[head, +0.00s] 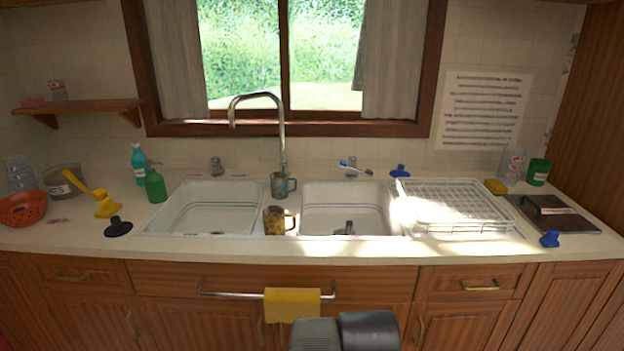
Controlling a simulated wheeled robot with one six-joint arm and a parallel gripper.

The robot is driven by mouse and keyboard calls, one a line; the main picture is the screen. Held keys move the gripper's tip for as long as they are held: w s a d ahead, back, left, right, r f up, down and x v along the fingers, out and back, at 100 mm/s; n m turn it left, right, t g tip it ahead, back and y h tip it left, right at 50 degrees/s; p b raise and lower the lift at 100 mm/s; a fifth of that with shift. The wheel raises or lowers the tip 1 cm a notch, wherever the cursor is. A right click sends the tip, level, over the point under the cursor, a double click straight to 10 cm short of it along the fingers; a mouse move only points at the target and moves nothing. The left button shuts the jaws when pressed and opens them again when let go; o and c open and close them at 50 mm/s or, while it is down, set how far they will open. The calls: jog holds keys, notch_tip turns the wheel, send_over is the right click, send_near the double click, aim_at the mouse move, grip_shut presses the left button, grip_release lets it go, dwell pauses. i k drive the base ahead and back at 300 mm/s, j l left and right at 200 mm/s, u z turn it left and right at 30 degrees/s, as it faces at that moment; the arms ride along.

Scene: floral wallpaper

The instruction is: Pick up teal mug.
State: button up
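The teal mug (279,185) stands upright on the divider between the two sink basins, toward the back, just in front of the base of the faucet. Its handle points to the right. A brown and yellow patterned mug (274,221) stands nearer the front on the same divider, its handle also to the right. The two mugs look apart. Dark grey rounded parts of my arm show at the bottom centre, in front of the cabinets. My gripper itself cannot be made out in this view.
The tall faucet (283,135) rises behind the teal mug. A white dish rack (455,206) stands right of the basins. A green bottle (155,186) is to their left. A yellow towel (292,305) hangs from the front rail. A small dark object (347,228) is in the right basin.

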aim_at(279, 181)
jog(key=i+u, duration=0.4)
jog(key=i, duration=0.15)
jog(key=i+l+u, duration=0.35)
jog(key=i, duration=0.15)
